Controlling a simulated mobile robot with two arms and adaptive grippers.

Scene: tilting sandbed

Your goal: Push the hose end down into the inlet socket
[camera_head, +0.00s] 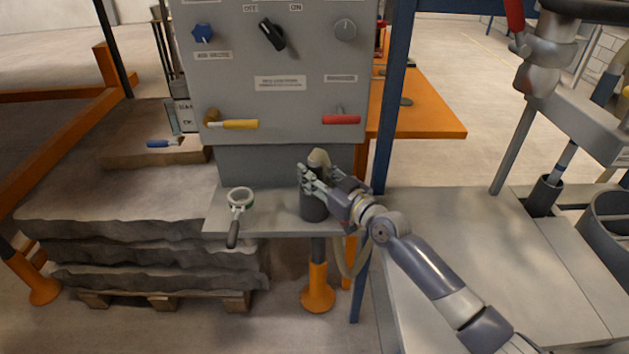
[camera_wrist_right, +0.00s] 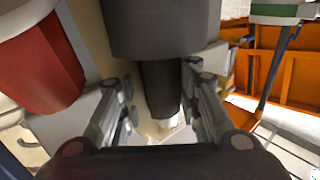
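The inlet socket (camera_head: 313,208) is a dark upright cylinder on the grey shelf. It also shows as the wide dark cylinder at the top of the right wrist view (camera_wrist_right: 160,28). The hose end (camera_wrist_right: 163,90) is a narrower dark cuff that meets the socket's mouth; how deep it sits is hidden. The beige hose (camera_head: 319,157) arches above it. My right gripper (camera_head: 312,180) is at the hose end, just above the socket. My left gripper is not in view.
A grey control panel (camera_head: 265,85) with knobs and handles rises behind the shelf (camera_head: 270,222). A ring-shaped tool with a dark handle (camera_head: 238,205) lies left of the socket. A blue post (camera_head: 393,100) stands close to the right. Stacked grey slabs (camera_head: 120,215) lie at left.

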